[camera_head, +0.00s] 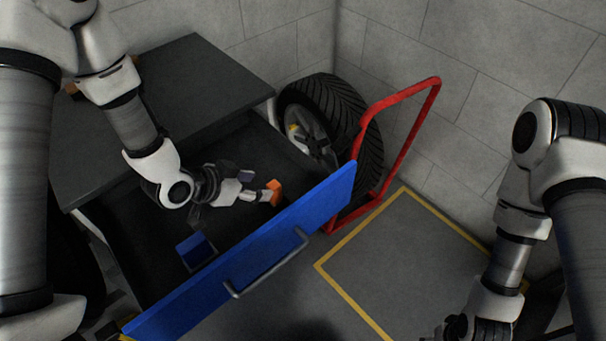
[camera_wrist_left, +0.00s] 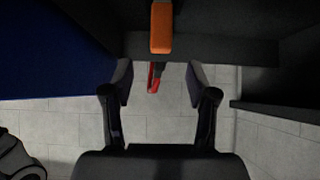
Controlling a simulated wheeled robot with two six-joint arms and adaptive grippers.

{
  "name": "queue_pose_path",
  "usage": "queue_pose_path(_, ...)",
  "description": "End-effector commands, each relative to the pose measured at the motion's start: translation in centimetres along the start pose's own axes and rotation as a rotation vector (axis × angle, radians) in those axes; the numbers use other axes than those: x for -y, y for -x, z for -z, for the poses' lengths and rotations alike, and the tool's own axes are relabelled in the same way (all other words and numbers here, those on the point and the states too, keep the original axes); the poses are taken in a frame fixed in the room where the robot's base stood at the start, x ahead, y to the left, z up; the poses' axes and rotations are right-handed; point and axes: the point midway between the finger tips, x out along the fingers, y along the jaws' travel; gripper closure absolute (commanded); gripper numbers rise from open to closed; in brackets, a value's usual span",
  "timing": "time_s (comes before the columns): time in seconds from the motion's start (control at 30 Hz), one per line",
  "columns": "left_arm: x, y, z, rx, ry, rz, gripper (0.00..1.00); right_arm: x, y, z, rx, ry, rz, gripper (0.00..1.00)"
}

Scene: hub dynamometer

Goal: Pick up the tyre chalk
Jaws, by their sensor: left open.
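An orange block (camera_head: 274,186), which looks like the tyre chalk, is in the open drawer (camera_head: 140,250) near its far right end. It also shows in the left wrist view (camera_wrist_left: 161,28), at the top, ahead of the fingers and roughly centred between them. My left gripper (camera_head: 261,196) is over the drawer with its fingertips close to the block. In the left wrist view my left gripper (camera_wrist_left: 157,85) is open, with nothing between its fingers. My right gripper (camera_head: 455,330) is at the bottom edge, cut off, and its jaws cannot be made out.
The drawer's blue front (camera_head: 255,245) with a grey handle stands beside my left gripper. A blue box (camera_head: 194,250) lies in the drawer. A dark worktop (camera_head: 200,75) is above it. A wheel (camera_head: 345,105) and a red frame (camera_head: 411,140) stand behind.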

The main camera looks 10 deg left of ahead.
Motion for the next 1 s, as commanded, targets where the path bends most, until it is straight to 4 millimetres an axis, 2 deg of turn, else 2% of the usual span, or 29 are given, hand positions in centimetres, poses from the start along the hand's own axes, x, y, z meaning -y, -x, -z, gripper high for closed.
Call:
queue_pose_path(0.27, 0.0, -3.2, 0.1, 0.002, -0.004, -0.001, 0.42, 0.0, 0.4, 0.0, 0.001, 0.000, 0.000, 0.42)
queue_pose_path(0.5, 0.0, -7.3, 0.2, 0.001, -0.003, -0.001, 0.42, 0.0, 1.1, 0.0, 0.000, 0.000, 0.000, 0.42)
queue_pose_path(0.73, 0.1, -7.8, 0.2, 0.000, 0.001, 0.000, 0.42, 0.0, 1.1, 0.0, 0.000, 0.000, 0.000, 0.42)
queue_pose_path(0.77, 0.1, -7.8, 0.2, 0.000, 0.001, 0.000, 0.45, 0.0, 1.1, 0.0, 0.001, 0.000, 0.000, 0.42)
queue_pose_path(0.9, 0.1, -7.8, 0.2, 0.000, 0.000, 0.000, 0.95, 0.0, 1.1, 0.0, 0.001, 0.000, 0.000, 0.42)
queue_pose_path(0.93, 0.1, -7.8, 0.2, 0.000, 0.000, 0.000, 1.00, 0.0, 1.1, 0.0, 0.001, 0.000, 0.000, 0.42)
queue_pose_path(1.0, 0.1, -7.8, 0.2, 0.000, 0.000, 0.000, 1.00, 0.0, 1.1, 0.0, 0.000, 0.000, 0.000, 0.42)
